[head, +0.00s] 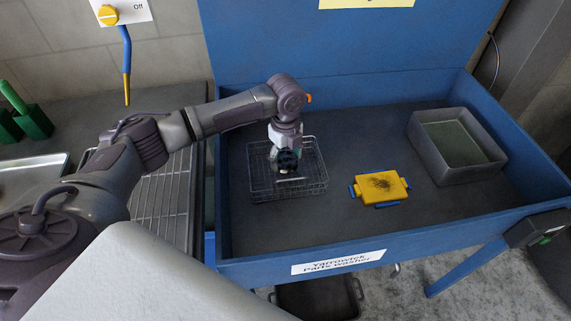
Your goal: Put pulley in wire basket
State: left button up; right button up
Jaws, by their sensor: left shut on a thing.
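The wire basket (316,186) sits on the dark floor of the blue parts washer, left of its middle. My left gripper (287,170) points down over the inside of the basket, with its fingers at about rim height or lower. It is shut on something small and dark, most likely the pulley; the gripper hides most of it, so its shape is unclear. I cannot tell whether it touches the basket's bottom. My right gripper is not in view.
The blue parts washer (440,247) has raised walls. Right of the basket lie a yellow block with blue tabs (381,186) and a grey bin (455,174) with greenish liquid. A wire rack (163,200) and a metal tray (30,178) are at the left.

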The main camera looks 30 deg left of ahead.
aim_at(286, 160)
pick_arm(q)
jog(key=shift+f, duration=1.5)
jog(key=shift+f, duration=0.1)
jog(key=o, duration=1.7)
jog(key=shift+o, duration=0.2)
jog(key=shift+r, duration=0.25)
notch_tip(286, 160, up, 12)
jog(key=shift+f, duration=0.1)
